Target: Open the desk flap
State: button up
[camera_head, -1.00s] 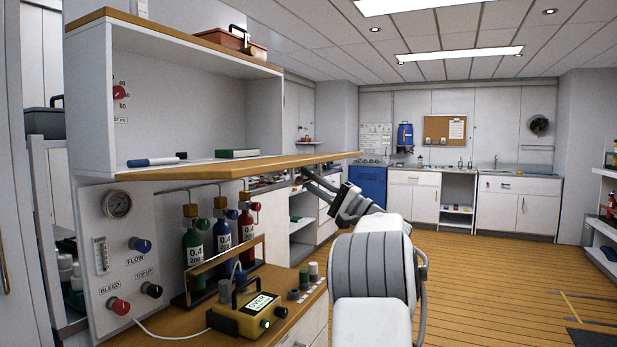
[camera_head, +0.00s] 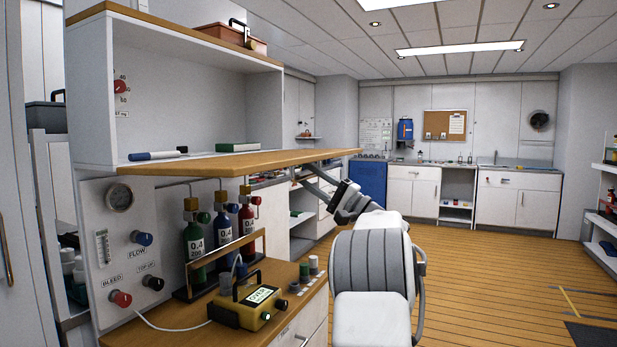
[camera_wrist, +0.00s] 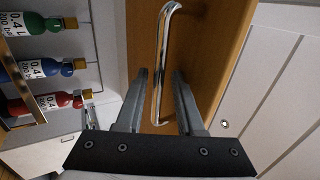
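The desk flap (camera_head: 235,162) is a wooden panel standing out almost level from the bottom of the white cabinet, above the counter. In the wrist view, its wooden face (camera_wrist: 205,50) fills the middle and carries a curved chrome handle (camera_wrist: 162,65). My gripper (camera_wrist: 160,73) is open, with one finger on each side of the handle's lower part and gaps visible beside the bar. In the head view, my gripper (camera_head: 308,174) is under the flap's right end. Whether a finger touches the handle is unclear.
Gas bottles (camera_head: 221,234) and a yellow device (camera_head: 246,307) stand on the wooden counter (camera_head: 175,328) below the flap. Floor (camera_head: 480,265) at right is clear.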

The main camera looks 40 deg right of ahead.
jog(key=shift+r, duration=0.15)
jog(key=p+v, duration=0.2)
jog(key=v, duration=1.5)
jog(key=shift+f, duration=0.25)
jog(key=shift+d, duration=0.1)
